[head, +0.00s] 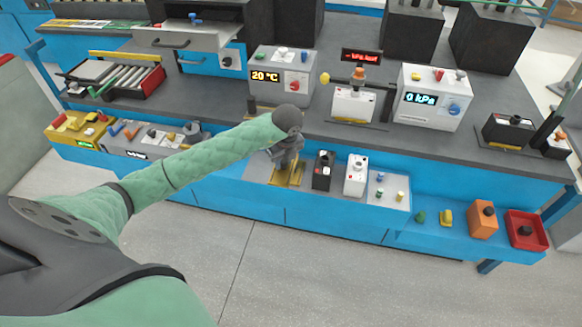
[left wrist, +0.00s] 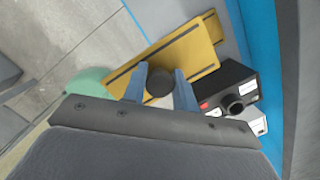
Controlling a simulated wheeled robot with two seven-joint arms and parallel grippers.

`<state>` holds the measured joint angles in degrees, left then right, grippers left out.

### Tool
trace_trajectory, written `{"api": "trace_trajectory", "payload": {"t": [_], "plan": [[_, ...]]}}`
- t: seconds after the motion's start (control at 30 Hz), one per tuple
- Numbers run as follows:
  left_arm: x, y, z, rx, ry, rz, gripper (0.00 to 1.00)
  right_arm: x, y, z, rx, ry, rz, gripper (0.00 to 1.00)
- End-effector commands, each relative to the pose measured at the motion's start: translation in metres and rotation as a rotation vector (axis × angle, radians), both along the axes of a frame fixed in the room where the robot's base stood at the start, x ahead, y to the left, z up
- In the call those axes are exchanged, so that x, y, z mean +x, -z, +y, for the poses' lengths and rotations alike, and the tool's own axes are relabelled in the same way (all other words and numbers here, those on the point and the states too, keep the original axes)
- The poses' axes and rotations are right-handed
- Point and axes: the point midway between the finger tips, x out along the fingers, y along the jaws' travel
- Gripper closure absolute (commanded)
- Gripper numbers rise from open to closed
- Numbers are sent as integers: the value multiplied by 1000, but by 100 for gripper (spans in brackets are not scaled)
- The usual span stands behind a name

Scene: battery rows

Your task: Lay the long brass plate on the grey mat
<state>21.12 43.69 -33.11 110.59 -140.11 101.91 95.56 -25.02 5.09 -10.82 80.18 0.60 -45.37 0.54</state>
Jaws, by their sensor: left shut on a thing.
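The brass plate (left wrist: 196,58) is a long flat yellow bar with dark edge strips and a round dark knob, seen in the left wrist view. My left gripper (left wrist: 160,85) has its two blue-grey fingers closed around that knob. A second brass-coloured piece (left wrist: 211,24) shows partly behind the plate. In the head view my left gripper (head: 288,160) is low over the front ledge, with brass (head: 287,178) below it, partly hidden by the fingers. A grey surface (left wrist: 232,40) shows beyond the plate; I cannot tell whether it is the mat. My right gripper is out of view.
Just right of the gripper stand a black device (head: 322,172) and a white device (head: 355,175). A grey box reading 20 °C (head: 268,62) stands behind on the bench. An orange block (head: 483,219) and red tray (head: 540,243) are farther right. The floor in front is clear.

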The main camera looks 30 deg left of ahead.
Motion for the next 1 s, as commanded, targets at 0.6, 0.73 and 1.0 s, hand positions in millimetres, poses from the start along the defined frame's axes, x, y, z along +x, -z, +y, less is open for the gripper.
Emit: {"api": "trace_trajectory", "payload": {"t": [0.6,0.73,1.0], "plan": [[52,51,76,0,0,1,100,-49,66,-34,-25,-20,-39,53],[59,59,86,-1,2,1,100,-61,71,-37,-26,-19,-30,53],[60,74,88,0,2,2,100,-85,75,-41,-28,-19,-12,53]]}}
